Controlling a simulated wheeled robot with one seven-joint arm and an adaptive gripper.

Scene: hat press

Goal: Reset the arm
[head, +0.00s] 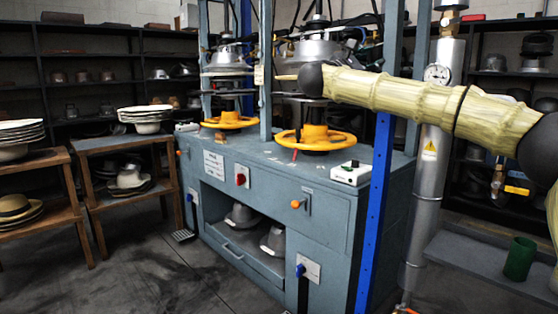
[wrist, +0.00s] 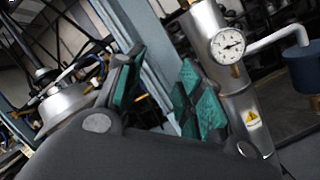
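My arm reaches across the upper right of the head view, a pale, bamboo-like link between dark round joints. It passes in front of the hat press (head: 335,195). My gripper (wrist: 160,88) shows in the wrist view, with a clear gap between its two teal-padded fingers. It is open, and nothing is seen between the fingers. I cannot make out the gripper in the head view. Behind the fingers in the wrist view are a silvery press head (wrist: 70,105) at left and a steel pipe (wrist: 225,75) with a round gauge (wrist: 228,45) at right.
The press has two yellow rings (head: 316,140). The steel pipe also stands in the head view (head: 424,190), beside a blue post (head: 373,220). Wooden stands (head: 125,143) with hats are at left. A green cup (head: 519,259) is at lower right. Floor at lower left is clear.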

